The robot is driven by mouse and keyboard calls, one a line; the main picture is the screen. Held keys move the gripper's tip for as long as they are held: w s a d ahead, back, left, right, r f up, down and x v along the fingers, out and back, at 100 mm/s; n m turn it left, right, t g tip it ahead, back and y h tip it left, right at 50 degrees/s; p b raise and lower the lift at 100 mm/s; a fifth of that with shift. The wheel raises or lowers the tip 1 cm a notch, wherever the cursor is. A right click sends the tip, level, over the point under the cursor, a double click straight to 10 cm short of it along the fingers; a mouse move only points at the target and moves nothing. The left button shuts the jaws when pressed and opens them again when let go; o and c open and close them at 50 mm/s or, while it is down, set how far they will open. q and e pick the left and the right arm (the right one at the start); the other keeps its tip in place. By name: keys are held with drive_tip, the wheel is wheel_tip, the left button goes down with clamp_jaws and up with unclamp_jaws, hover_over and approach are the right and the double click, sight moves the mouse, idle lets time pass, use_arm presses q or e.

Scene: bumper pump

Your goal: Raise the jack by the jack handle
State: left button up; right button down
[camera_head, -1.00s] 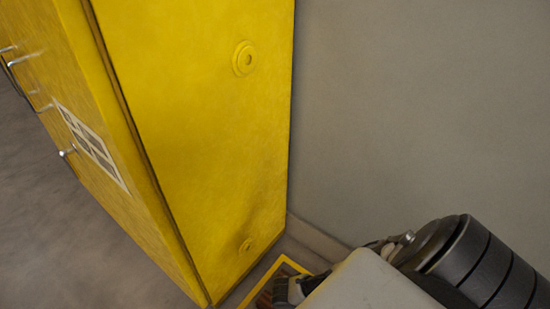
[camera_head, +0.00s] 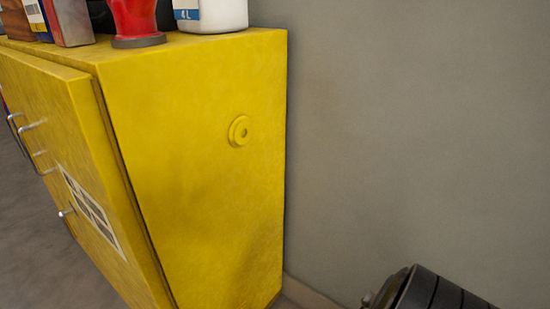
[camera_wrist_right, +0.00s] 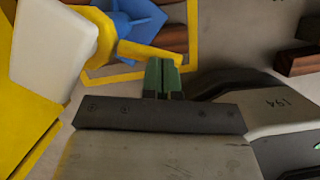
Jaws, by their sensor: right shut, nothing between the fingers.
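In the right wrist view, my right gripper (camera_wrist_right: 162,77) has its green-tipped fingers closed together with nothing between them. Just beyond the fingertips is a yellow bar (camera_wrist_right: 150,53), which may be the jack handle; I cannot tell whether the fingers touch it. A blue part (camera_wrist_right: 137,18), possibly of the jack, shows behind it. A white piece with a yellow rounded end (camera_wrist_right: 102,36) comes in from the left and partly hides the blue part. The jack cannot be made out in the head view. My left gripper is not in view.
A yellow cabinet (camera_head: 205,190) stands against the grey wall (camera_head: 420,130). A red object (camera_head: 135,20), a white jug (camera_head: 211,14) and several containers stand on it. In the right wrist view, a yellow floor frame (camera_wrist_right: 193,30) surrounds brown wooden blocks (camera_wrist_right: 172,40).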

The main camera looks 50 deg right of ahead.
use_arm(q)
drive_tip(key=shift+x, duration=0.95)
use_arm(e)
drive_tip(key=shift+s+d+n+t, duration=0.2)
drive_tip(key=shift+d+n, duration=0.25)
drive_tip(key=shift+n, duration=0.2)
drive_tip(key=shift+s+d+n+t, duration=0.2)
drive_tip(key=shift+d+n, duration=0.25)
drive_tip(key=shift+n, duration=0.2)
use_arm(q)
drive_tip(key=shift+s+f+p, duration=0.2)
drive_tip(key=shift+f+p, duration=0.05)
drive_tip(key=shift+p, duration=0.05)
use_arm(e)
drive_tip(key=shift+d, duration=0.1)
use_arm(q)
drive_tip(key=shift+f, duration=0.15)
use_arm(e)
drive_tip(key=shift+n, duration=0.3)
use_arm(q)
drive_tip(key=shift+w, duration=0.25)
use_arm(e)
drive_tip(key=shift+d, duration=0.1)
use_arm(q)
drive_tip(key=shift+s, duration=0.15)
